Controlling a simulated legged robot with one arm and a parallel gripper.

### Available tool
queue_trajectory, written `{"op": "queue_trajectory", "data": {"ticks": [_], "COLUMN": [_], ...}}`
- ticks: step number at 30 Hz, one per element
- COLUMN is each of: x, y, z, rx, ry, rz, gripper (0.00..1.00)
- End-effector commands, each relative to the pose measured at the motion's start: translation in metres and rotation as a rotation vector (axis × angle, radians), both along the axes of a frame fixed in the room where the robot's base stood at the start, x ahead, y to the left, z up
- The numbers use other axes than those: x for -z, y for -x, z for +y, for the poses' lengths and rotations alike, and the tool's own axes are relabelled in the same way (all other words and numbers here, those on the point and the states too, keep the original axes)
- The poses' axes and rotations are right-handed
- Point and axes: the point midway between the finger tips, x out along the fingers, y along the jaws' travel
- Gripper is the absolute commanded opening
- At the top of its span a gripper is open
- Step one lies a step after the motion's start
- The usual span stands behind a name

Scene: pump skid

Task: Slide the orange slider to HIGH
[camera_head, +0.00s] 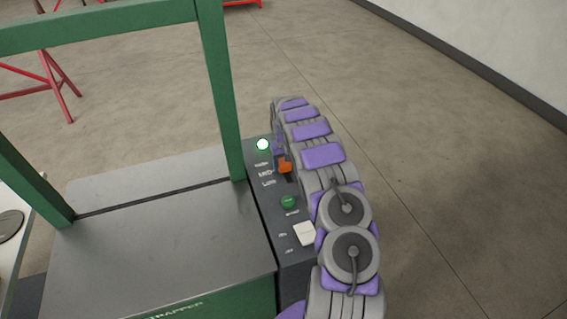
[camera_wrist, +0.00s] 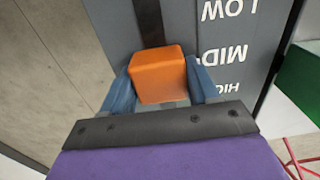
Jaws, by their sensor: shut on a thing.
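The orange slider (camera_head: 284,166) sits on the dark grey control panel (camera_head: 266,213), beside a column of white labels. In the wrist view the slider (camera_wrist: 160,75) is between the two blue fingers of my gripper (camera_wrist: 160,72), which is shut on it. The labels LOW, MID and HIGH appear upside down there, to the right of the slider. The slider is level with the space around MID and HIGH, and the dark slot (camera_wrist: 149,22) runs from it toward the LOW end. My arm partly hides the gripper in the head view.
A lit white lamp (camera_head: 263,144), a green button (camera_head: 288,202) and a white switch (camera_head: 304,233) are on the same panel. A green frame post (camera_head: 222,90) rises close to the left of the slider. The floor to the right is clear.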

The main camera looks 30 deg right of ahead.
Motion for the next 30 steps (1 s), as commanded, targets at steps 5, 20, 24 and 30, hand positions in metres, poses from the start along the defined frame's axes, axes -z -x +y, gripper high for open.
{"op": "queue_trajectory", "data": {"ticks": [5,20,24,30], "x": [-0.001,-0.003,-0.002,-0.004], "y": [0.0,-0.018,-0.027,-0.04], "z": [-0.001,-0.003,-0.005,-0.007], "rx": [0.001,-0.005,-0.005,-0.006], "ry": [-0.001,-0.003,-0.003,-0.005], "rz": [-0.001,-0.01,-0.007,-0.009], "gripper": [0.21,0.05,0.05,0.05]}}
